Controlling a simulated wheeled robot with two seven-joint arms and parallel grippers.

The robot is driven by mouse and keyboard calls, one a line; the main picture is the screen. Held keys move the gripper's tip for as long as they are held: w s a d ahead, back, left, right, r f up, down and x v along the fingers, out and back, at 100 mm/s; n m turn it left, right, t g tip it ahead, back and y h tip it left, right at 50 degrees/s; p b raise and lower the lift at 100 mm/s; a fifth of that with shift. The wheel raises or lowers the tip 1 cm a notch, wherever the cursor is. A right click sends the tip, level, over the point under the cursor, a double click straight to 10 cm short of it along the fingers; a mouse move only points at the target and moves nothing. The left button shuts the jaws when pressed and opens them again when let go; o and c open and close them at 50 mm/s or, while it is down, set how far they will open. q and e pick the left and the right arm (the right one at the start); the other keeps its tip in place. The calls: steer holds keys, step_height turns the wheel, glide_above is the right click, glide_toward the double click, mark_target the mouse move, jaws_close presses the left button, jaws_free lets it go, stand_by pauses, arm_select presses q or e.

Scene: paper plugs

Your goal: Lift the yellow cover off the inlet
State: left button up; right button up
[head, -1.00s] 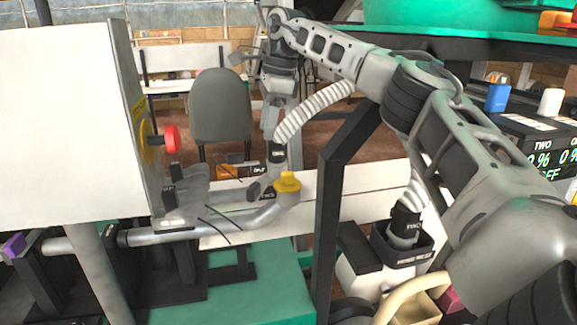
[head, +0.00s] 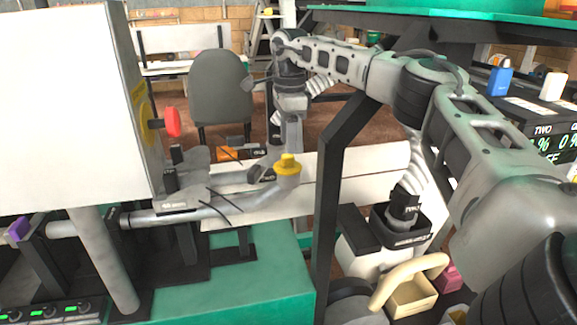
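The yellow cover (head: 287,165) sits on the upturned end of the grey inlet pipe (head: 205,213), right of the white cabinet. My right arm reaches in from the right. My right gripper (head: 291,138) points down directly above the cover, close to its top. Its fingers are seen edge-on, so the gap between them and any contact with the cover are unclear. My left gripper is not in view.
A ribbed white hose (head: 322,85) passes behind my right wrist. A black post (head: 335,180) stands right of the inlet. The white cabinet (head: 65,105) with a red knob (head: 172,121) is at left. A second hose (head: 413,178) ends in a black socket at right.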

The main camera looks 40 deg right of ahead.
mark_target(289, 155)
stand_by(0.3)
steer(key=shift+f+b, duration=0.3)
steer(key=shift+f, duration=1.15)
steer(key=shift+a+f, duration=0.15)
steer(key=shift+f, duration=0.35)
steer(key=shift+s, duration=0.1)
steer(key=shift+c, duration=0.4)
steer(key=shift+f, duration=0.1)
jaws_close()
